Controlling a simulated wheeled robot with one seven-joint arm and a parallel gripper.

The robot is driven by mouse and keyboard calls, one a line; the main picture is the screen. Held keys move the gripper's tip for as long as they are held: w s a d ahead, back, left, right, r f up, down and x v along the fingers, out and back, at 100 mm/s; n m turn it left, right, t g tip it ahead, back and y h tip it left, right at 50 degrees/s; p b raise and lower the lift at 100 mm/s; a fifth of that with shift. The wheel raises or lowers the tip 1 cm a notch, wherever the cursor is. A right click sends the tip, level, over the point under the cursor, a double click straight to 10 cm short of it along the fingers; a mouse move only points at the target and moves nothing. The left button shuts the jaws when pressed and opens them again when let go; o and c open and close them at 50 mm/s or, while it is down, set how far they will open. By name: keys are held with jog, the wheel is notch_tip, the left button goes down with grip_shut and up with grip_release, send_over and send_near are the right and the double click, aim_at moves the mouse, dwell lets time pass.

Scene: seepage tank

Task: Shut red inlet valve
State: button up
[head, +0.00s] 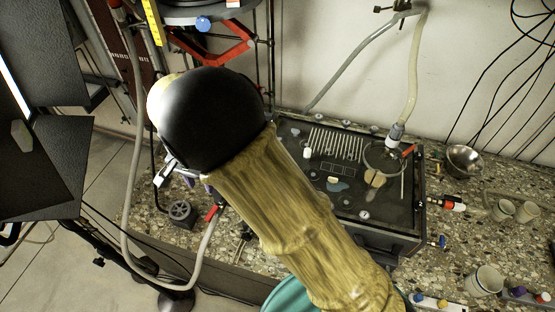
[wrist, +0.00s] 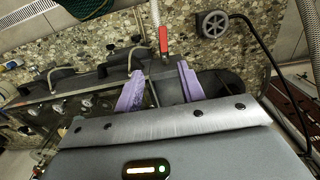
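A red valve lever (wrist: 164,40) stands just beyond the fingertips in the wrist view, roughly in line with the gap between them. A grey hose runs up from it. In the head view a red lever (head: 212,212) shows by the grey hose at the bench's front edge, just below my gripper (head: 196,183). My gripper's purple fingers (wrist: 162,70) are spread open with nothing between them. They look apart from the lever. My arm hides much of the gripper and bench in the head view.
The dark seepage tank (head: 415,222) stands right of my arm, with another red lever (head: 408,151) at its top hose. A grey handwheel (wrist: 213,24) lies near the lever; it also shows in the head view (head: 181,211). Cups and a metal bowl (head: 464,160) stand at right.

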jog(key=w+d+r, duration=0.1)
jog(key=d+r, duration=0.2)
jog(key=d, duration=0.7)
jog(key=w+d+r+n+t+p, duration=0.1)
jog(key=w+d+r, duration=0.1)
jog(key=d, duration=0.8)
jog(key=shift+w+r+y, duration=0.25)
jog(key=shift+r+y, duration=0.05)
jog(key=shift+r, duration=0.3)
jog(key=shift+d, duration=0.25)
jog(key=c, duration=0.6)
jog(key=shift+n+t, duration=0.4)
jog(key=s+d, duration=0.1)
jog(key=d, duration=0.2)
jog(key=s+d+r, duration=0.1)
jog(key=d, duration=0.2)
jog(key=s+d, duration=0.1)
jog(key=d, duration=0.2)
jog(key=shift+d+r, duration=0.15)
jog(key=shift+d, duration=0.15)
grip_shut()
jog(key=s+d+n, duration=0.1)
jog(key=s+d, duration=0.4)
jog(key=d, duration=0.2)
jog(key=shift+t, duration=0.4)
